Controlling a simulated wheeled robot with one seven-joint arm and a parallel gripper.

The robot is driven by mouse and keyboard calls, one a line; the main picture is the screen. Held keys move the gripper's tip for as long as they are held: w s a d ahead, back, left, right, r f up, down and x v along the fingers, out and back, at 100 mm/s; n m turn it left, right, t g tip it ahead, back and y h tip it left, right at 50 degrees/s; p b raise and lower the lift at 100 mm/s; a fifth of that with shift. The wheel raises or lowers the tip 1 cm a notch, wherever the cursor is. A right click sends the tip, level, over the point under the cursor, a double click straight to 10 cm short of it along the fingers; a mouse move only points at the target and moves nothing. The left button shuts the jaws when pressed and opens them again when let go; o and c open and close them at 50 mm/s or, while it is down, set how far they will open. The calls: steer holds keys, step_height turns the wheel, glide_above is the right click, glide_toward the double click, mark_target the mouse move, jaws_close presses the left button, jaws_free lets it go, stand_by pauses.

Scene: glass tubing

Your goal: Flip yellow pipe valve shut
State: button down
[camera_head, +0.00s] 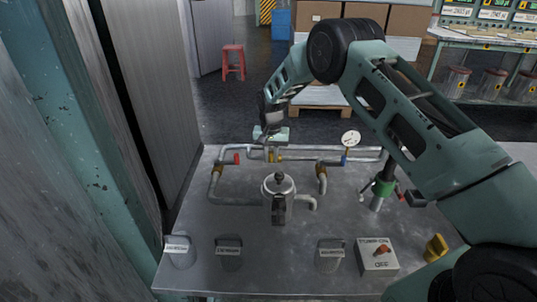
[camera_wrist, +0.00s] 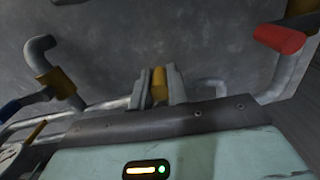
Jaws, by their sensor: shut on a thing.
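The yellow valve handle (camera_wrist: 159,84) shows as a short yellow block between the two fingers of my gripper (camera_wrist: 158,88) in the wrist view. The fingers are closed on it from both sides. In the head view my gripper (camera_head: 271,152) reaches down to the pipe run at the back of the metal table. A bit of yellow shows beside the fingers there. The valve body is mostly hidden behind the fingers and the palm, so I cannot tell the handle's exact angle to the pipe.
A red handle (camera_head: 236,158) is left of my gripper, and a blue one (camera_head: 344,159) is right, below a white gauge (camera_head: 350,138). A metal pot (camera_head: 278,186) stands in front. Grey holders and a switch box (camera_head: 377,257) line the table's front (camera_head: 200,225).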

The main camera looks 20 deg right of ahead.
steer(key=shift+s+d+n+p, duration=0.2)
steer(key=shift+d+n, duration=0.15)
steer(key=shift+n, duration=0.45)
steer(key=shift+s+d+n+p, duration=0.15)
steer(key=shift+d+n, duration=0.15)
steer(key=shift+n, duration=0.5)
steer(key=c, duration=1.3)
jaws_free()
steer(key=shift+c, duration=0.2)
step_height(320, 180, up, 17)
steer(key=shift+r, duration=0.2)
